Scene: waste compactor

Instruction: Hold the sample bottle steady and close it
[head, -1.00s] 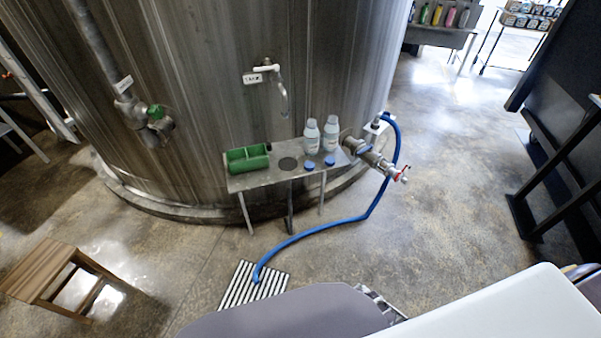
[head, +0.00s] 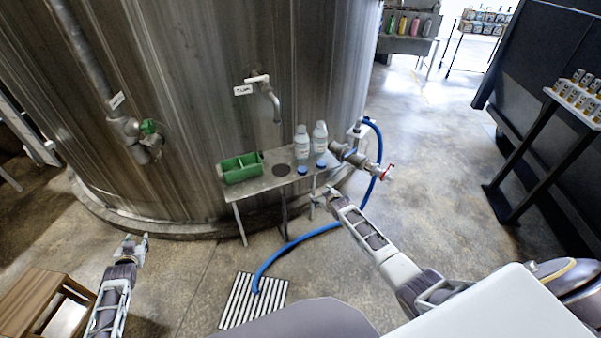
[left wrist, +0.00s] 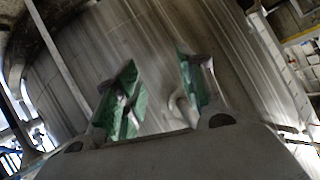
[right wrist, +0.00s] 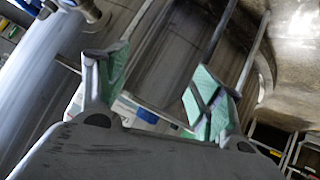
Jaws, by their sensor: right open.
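Two pale sample bottles, one (head: 301,143) on the left and one (head: 320,138) on the right, stand upright on a small steel shelf (head: 256,187) against the tank. Two blue caps, one (head: 302,170) and another (head: 321,163), lie on the shelf in front of them. My right gripper (head: 322,196) is below and in front of the shelf's right end, apart from bottles and caps. Its fingers are spread and empty in the right wrist view (right wrist: 160,85). My left gripper (head: 135,240) is low at the left, far from the bottles; its fingers are apart and empty in the left wrist view (left wrist: 160,85).
A green divided caddy (head: 240,167) sits on the shelf's left end. A tap (head: 265,90) hangs above. A valve with a red handle (head: 362,162) and a blue hose (head: 325,230) are right of the shelf.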

